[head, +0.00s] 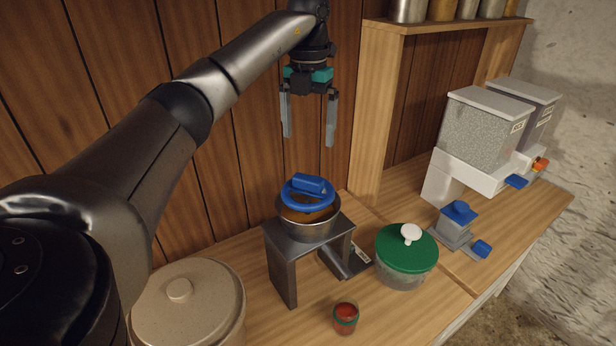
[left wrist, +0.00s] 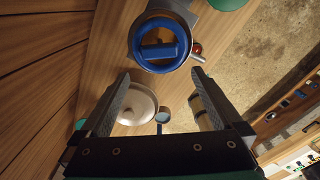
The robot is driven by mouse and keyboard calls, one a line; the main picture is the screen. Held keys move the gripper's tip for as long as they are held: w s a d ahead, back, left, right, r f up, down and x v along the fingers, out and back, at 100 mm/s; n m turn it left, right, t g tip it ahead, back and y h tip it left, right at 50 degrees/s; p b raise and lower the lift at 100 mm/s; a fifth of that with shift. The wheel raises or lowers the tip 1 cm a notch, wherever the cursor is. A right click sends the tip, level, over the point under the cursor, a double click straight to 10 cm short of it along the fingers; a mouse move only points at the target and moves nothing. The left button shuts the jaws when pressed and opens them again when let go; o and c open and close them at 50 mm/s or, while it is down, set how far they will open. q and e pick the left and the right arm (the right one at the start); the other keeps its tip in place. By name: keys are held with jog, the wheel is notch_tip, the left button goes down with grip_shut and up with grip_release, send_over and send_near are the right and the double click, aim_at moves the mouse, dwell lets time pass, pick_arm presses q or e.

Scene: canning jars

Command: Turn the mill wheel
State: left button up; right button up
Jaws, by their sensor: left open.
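The mill wheel (head: 307,192) is a blue ring with a raised blue bar across it. It sits on top of a round metal mill bowl (head: 306,226) on a grey metal stand (head: 283,268) on the wooden counter. In the left wrist view the wheel (left wrist: 159,68) shows at the top middle, beyond the fingertips. My left gripper (head: 309,140) is open and empty, high above the wheel, with its fingers pointing down. It also shows in the left wrist view (left wrist: 161,76) with its fingers wide apart. My right gripper is in neither view.
A beige lidded crock (head: 210,305), a small glass with red contents (head: 345,318), and a green-lidded jar (head: 407,255) stand around the mill. Grain dispensers (head: 485,130) stand at the right. A wooden shelf (head: 371,110) and panelled wall (head: 235,150) are behind.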

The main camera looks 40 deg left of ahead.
aim_at(308, 178)
pick_arm(q)
notch_tip(308, 178, down, 11)
jog(key=shift+f+p, duration=0.1)
jog(key=shift+p, duration=0.25)
jog(key=c, duration=1.1)
jog(key=shift+m, duration=0.7)
jog(key=o, duration=1.1)
